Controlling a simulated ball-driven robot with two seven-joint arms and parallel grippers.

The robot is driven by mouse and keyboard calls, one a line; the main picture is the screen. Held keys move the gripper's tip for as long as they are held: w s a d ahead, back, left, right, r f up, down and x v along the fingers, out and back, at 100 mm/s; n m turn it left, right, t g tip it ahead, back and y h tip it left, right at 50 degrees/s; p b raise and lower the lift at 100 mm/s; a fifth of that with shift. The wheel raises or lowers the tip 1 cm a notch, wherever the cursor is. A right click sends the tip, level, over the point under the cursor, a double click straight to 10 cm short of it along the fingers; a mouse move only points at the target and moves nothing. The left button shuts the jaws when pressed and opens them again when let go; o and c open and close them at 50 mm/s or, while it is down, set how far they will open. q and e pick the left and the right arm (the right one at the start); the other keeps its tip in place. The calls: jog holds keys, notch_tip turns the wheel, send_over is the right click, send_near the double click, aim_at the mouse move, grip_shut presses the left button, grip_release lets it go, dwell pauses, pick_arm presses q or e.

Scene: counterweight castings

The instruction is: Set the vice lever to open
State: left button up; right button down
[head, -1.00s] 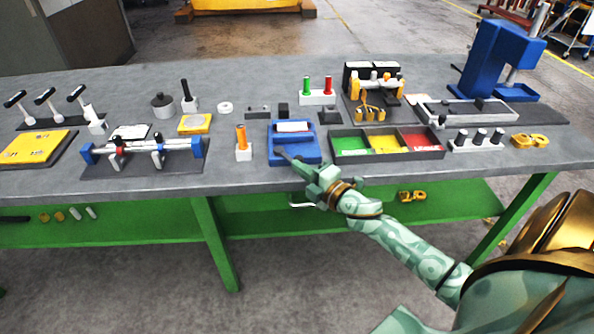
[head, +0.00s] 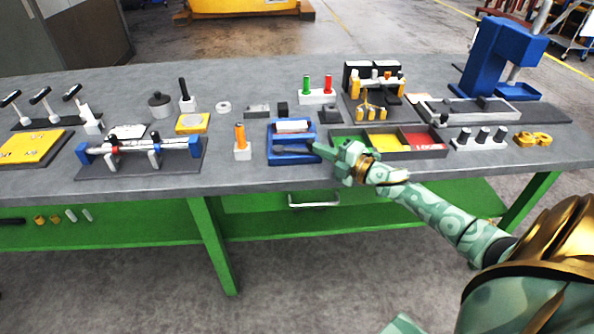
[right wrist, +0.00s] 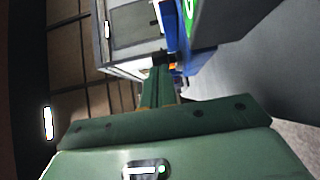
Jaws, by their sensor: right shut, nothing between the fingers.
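The blue vice (head: 291,160) sits at the front middle of the bench, with a pale bar across its back. Its dark lever (head: 294,149) lies nearly level across the front, its free end pointing right. My right gripper (head: 319,148) is shut and empty at the lever's right end; I cannot tell whether they touch. In the right wrist view, the shut fingers (right wrist: 159,86) point at a dark piece in front of blue parts. My left gripper is not in view.
A tray with green, yellow and red sections (head: 408,154) lies right beside my right gripper and partly behind it. A white block with an orange peg (head: 242,150) stands left of the vice. The bench's front edge (head: 260,186) is close below.

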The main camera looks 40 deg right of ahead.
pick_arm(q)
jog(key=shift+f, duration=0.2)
pick_arm(e)
jog(key=shift+w+d, duration=0.35)
jog(key=shift+d, duration=0.15)
